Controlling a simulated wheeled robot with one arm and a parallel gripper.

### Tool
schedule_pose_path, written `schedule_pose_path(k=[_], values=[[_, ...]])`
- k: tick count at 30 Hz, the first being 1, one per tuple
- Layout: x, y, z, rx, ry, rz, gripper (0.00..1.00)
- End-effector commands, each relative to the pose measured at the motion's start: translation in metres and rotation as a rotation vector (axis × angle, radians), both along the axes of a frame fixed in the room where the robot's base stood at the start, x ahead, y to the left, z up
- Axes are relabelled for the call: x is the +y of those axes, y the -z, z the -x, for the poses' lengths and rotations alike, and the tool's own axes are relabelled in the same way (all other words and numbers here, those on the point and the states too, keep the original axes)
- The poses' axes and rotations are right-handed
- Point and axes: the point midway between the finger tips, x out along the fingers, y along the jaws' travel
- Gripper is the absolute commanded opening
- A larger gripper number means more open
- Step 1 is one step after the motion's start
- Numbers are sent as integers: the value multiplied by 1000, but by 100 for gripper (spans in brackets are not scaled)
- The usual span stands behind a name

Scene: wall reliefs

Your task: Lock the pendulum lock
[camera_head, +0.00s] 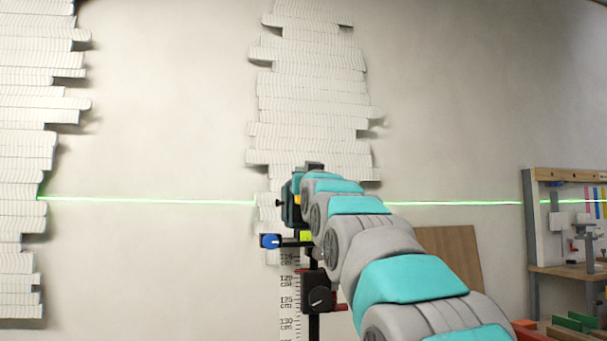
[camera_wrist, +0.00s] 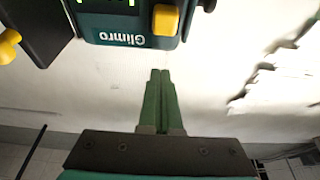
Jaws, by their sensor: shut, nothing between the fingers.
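In the wrist view, the dark teal laser level (camera_wrist: 125,28), marked Glimro, is at the top with part of a lit green display. A yellow-orange slider (camera_wrist: 165,20) on its face is probably the pendulum lock; I cannot tell its setting. My gripper (camera_wrist: 160,72) has green fingers pressed together, empty, apart from the level and pointing just below the slider in the picture. In the head view, the laser level (camera_head: 291,205) sits on a pole, partly covered by my arm. My fingers are hidden there.
A blue knob (camera_head: 270,241) and a black clamp with a red-marked knob (camera_head: 318,297) are on the pole, near a measuring scale (camera_head: 288,300). A green laser line crosses the wall. Stacked white reliefs (camera_head: 310,100) stand behind. A workbench (camera_head: 570,270) is at right.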

Motion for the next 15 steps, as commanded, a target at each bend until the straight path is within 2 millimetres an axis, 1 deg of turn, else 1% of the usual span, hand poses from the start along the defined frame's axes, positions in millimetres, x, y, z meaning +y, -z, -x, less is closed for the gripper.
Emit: schedule_pose_path(k=[11, 15], values=[[0, 23, 0, 4, -2, 0, 0], [0, 34, 0, 6, -1, 0, 0]])
